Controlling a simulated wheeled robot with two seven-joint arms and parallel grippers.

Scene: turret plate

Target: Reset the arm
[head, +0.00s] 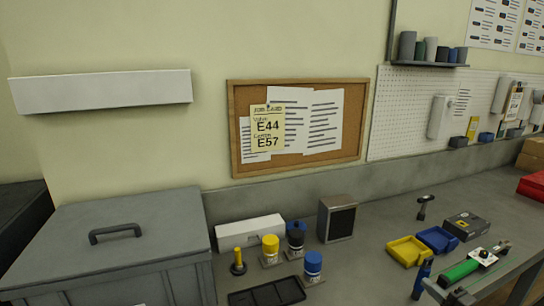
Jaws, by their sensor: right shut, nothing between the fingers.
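The task names only my arm. My right gripper (459,294) shows only as a small dark part at the bottom edge in the lower right of the head view, beside the green-handled tool (461,272) on the grey bench. It is shut with nothing held. Most of my right arm is out of frame. My left gripper and left arm are not in view.
The bench's back right has clear room.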

